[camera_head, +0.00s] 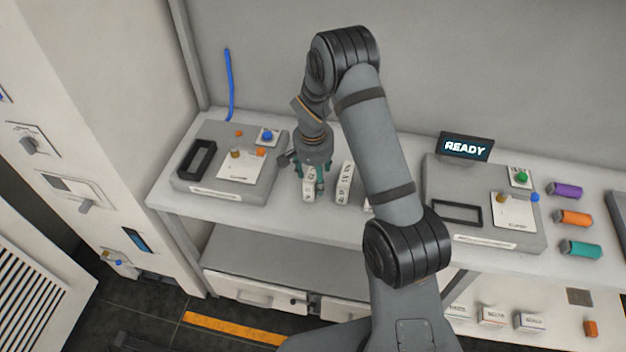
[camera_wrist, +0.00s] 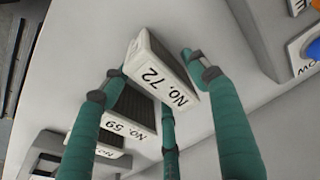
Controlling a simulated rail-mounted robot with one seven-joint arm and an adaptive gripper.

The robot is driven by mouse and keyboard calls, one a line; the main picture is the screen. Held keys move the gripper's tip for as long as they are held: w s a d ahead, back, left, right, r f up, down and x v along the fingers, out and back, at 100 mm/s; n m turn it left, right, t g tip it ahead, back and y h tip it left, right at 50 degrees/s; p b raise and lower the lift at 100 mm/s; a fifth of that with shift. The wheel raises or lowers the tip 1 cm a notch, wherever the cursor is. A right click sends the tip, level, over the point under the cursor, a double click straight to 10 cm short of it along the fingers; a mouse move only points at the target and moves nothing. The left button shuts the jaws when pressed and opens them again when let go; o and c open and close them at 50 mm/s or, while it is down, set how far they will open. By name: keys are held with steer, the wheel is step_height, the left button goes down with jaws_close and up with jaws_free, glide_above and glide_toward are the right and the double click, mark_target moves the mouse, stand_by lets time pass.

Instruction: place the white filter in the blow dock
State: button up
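A white filter marked No. 72 (camera_wrist: 165,80), with a dark ribbed face, stands between the teal fingers of my gripper (camera_wrist: 152,65). In the head view this filter (camera_head: 308,188) is low at the table top, with my gripper (camera_head: 313,180) above and around it. The fingers lie close to its sides; whether they press on it I cannot tell. Two grey dock units have rectangular black-framed slots: a left one (camera_head: 262,185) and a right one (camera_head: 437,235). Their labels are too small to read, so I cannot tell which is the blow dock. Both slots look empty.
A filter marked No. 59 (camera_wrist: 128,112) stands beside the held-around one, with another filter (camera_wrist: 88,142) beyond it. A READY display (camera_head: 466,147) stands behind the right unit. Purple (camera_head: 566,189), orange (camera_head: 573,217) and teal (camera_head: 580,249) cylinders lie at the right.

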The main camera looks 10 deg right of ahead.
steer(key=shift+c, duration=1.3)
steer(key=c, duration=1)
steer(key=shift+c, duration=0.2)
